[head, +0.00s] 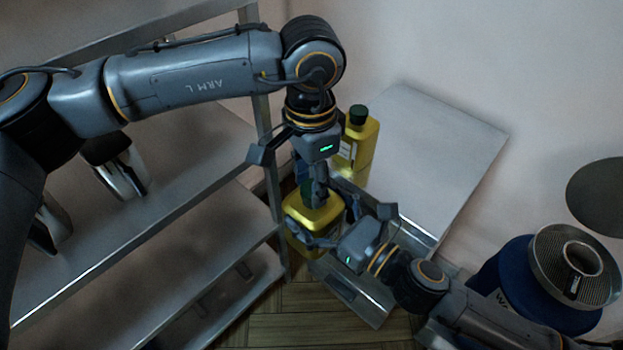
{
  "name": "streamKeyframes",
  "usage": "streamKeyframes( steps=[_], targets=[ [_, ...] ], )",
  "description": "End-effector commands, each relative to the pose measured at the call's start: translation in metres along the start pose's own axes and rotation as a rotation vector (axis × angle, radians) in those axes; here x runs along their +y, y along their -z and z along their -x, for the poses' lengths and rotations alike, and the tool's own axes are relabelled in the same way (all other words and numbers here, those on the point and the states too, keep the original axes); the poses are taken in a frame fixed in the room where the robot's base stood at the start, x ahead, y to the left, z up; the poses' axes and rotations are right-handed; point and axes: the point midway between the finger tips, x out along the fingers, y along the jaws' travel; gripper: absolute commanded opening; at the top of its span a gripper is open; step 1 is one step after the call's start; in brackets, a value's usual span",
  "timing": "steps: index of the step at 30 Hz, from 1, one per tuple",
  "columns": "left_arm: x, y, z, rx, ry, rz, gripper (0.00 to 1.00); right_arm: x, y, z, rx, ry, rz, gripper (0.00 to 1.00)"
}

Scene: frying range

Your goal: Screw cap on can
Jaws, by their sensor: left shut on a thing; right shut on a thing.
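A yellow can (326,212) is low in the middle of the head view, above the wooden floor. My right gripper (322,238) comes in from the lower right and is shut on the can's side. My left gripper (312,192) points down over the can's top and is shut on a dark green cap (305,188), mostly hidden by the fingers. The cap is at the top of the can; I cannot tell whether it sits on the neck or just above it.
A second yellow can (364,155) with a dark green cap (358,115) stands behind. A metal shelf rack (160,235) fills the left. A pale metal surface (430,150) is at the right. A blue drum (520,290) carries a round strainer (545,262) at lower right.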

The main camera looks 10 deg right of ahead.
Motion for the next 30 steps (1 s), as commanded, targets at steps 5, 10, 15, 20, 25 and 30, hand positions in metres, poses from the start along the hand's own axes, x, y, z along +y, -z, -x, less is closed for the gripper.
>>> streamKeyframes(
  steps=[5, 10, 15, 20, 25, 30],
  targets=[
    [-0.001, 0.0, 0.0, 0.0, 0.001, -0.046, 0.3, 0.0, 0.0, 0.0, 0.001, 0.0, 0.0, 0.0],
    [-0.001, 0.0, 0.0, 0.0, 0.001, -0.043, 0.3, 0.0, 0.0, 0.0, 0.001, 0.0, 0.0, 0.0],
    [-0.001, 0.0, 0.0, 0.001, 0.001, -0.042, 0.64, 0.0, 0.0, 0.0, 0.001, 0.0, 0.0, 0.0],
    [-0.001, 0.0, 0.0, 0.001, 0.001, -0.042, 0.64, 0.0, 0.0, 0.0, 0.0, 0.0, 0.0, 0.0],
    [-0.001, 0.0, 0.002, 0.001, 0.001, -0.042, 0.64, 0.0, 0.0, 0.0, 0.0, 0.0, 0.0, 0.0],
    [-0.001, 0.001, 0.019, 0.003, 0.001, -0.043, 0.64, 0.0, 0.0, 0.0, 0.0, 0.0, 0.0, 0.0]
  ],
)
